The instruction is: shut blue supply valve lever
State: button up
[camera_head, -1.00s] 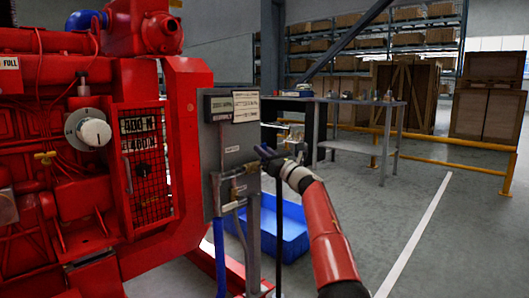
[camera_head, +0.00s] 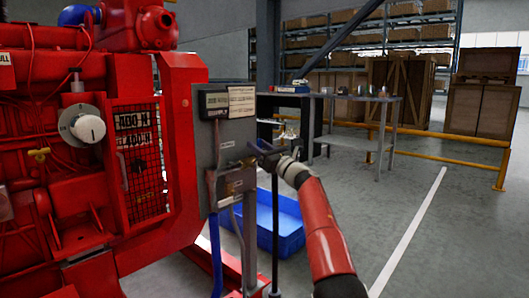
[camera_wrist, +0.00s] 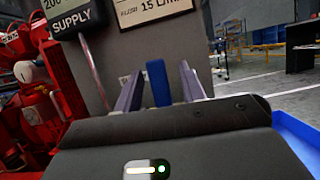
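The blue supply valve lever (camera_wrist: 157,83) stands upright in the wrist view, in front of the grey panel. My gripper (camera_wrist: 160,88) is open, with one finger on each side of the lever and a visible gap on both sides. In the head view my gripper (camera_head: 262,150) is at the panel's lower right, close to the brass valve fitting (camera_head: 250,162). The lever's lower end is hidden behind the gripper body in the wrist view. The lever cannot be told clearly from the fingers in the head view.
The grey panel (camera_head: 207,150) carries a SUPPLY gauge box (camera_wrist: 75,17) and a label plate (camera_wrist: 150,10). The red engine (camera_head: 60,200) fills the left. A blue bin (camera_head: 285,232) lies on the floor behind my arm. A workbench (camera_head: 360,150) and yellow rail (camera_head: 465,160) stand farther back.

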jog(key=b+v, duration=0.2)
jog(key=v, duration=0.5)
jog(key=shift+s+d+f, duration=0.15)
jog(key=shift+d+f, duration=0.05)
jog(key=s+d+r+m+t+h, duration=0.3)
jog(key=d+r+m+t+h, duration=0.3)
jog(key=d+m+h, duration=0.6)
jog(key=s+d+f+m+g+h, duration=0.2)
jog(key=s+d+m+h, duration=0.4)
jog(key=s+m, duration=0.7)
jog(key=s+f+m+g, duration=0.4)
jog(key=s+f+m, duration=0.35)
jog(key=s, duration=0.55)
jog(key=s+f+m+g+p, duration=0.1)
jog(key=s+f+m+g, duration=0.3)
jog(key=s+f+m, duration=0.6)
jog(key=s+f+m+g, duration=0.4)
jog(key=s+f, duration=0.3)
jog(key=s, duration=0.8)
notch_tip(320, 180, up, 12)
jog(key=p, duration=1.2)
jog(key=shift+w+a+n+y, duration=0.2)
jog(key=shift+w+n+y, duration=0.1)
jog(key=shift+w+n, duration=0.05)
